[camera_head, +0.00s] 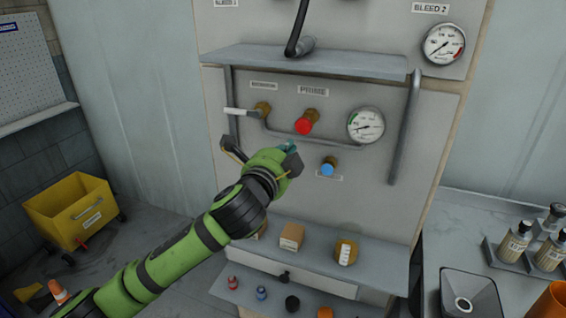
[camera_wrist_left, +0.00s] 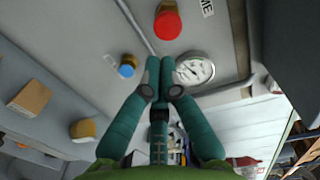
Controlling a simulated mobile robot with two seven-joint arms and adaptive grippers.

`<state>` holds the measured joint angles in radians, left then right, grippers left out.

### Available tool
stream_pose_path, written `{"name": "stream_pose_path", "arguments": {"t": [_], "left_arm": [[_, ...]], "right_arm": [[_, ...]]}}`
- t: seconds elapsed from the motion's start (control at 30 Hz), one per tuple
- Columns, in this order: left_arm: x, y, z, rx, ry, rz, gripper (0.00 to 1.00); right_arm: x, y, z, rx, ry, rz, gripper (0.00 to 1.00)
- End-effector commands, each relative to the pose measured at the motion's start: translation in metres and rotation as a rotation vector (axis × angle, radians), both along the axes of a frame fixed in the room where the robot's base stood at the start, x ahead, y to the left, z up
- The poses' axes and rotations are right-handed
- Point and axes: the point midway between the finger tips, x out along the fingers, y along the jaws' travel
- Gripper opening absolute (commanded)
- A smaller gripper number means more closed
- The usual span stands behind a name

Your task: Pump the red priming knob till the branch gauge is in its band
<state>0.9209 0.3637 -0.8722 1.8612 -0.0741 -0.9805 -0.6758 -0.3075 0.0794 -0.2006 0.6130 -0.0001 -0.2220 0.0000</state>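The red priming knob (camera_head: 303,127) sticks out from the grey panel under the PRIME label, on a brass fitting. It also shows at the top of the left wrist view (camera_wrist_left: 168,24). The white round branch gauge (camera_head: 366,125) is to its right and shows in the wrist view (camera_wrist_left: 196,69). It has a green arc at the upper left; the needle is too small to read surely. My left gripper (camera_head: 291,146) is just below and left of the knob in the head view. In the wrist view its teal fingers (camera_wrist_left: 160,64) are together, with nothing between them, apart from the knob.
A blue knob (camera_head: 328,168) sits below the red one. A white-handled valve (camera_head: 245,112) is at the left. A shelf (camera_head: 310,60) overhangs above, and a vertical pipe (camera_head: 405,130) runs at the right. Small boxes stand on the lower ledge (camera_head: 385,262).

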Motion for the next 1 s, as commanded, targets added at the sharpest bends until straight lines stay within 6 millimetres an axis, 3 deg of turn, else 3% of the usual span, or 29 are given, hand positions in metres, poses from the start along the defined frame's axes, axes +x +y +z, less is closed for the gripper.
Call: {"name": "stream_pose_path", "arguments": {"t": [0.1, 0.17, 0.27, 0.5, 1.0], "left_arm": [[-0.015, 0.004, 0.000, -0.001, -0.003, -0.002, 0.00], [-0.020, 0.005, 0.000, -0.001, -0.002, -0.001, 0.00], [-0.025, 0.007, 0.001, -0.001, -0.002, -0.002, 0.00], [-0.027, 0.008, 0.002, 0.000, 0.000, 0.000, 0.00], [-0.026, 0.007, 0.002, 0.000, -0.001, -0.001, 0.00]], "right_arm": [[0.029, 0.002, -0.006, 0.005, -0.047, 0.000, 0.40], [0.035, 0.002, -0.007, 0.006, -0.056, 0.000, 0.40], [0.031, 0.002, -0.008, 0.005, -0.050, -0.001, 0.40], [-0.001, 0.000, -0.010, 0.001, 0.000, -0.001, 0.40], [0.011, 0.001, -0.009, 0.002, -0.018, -0.001, 0.40]]}}
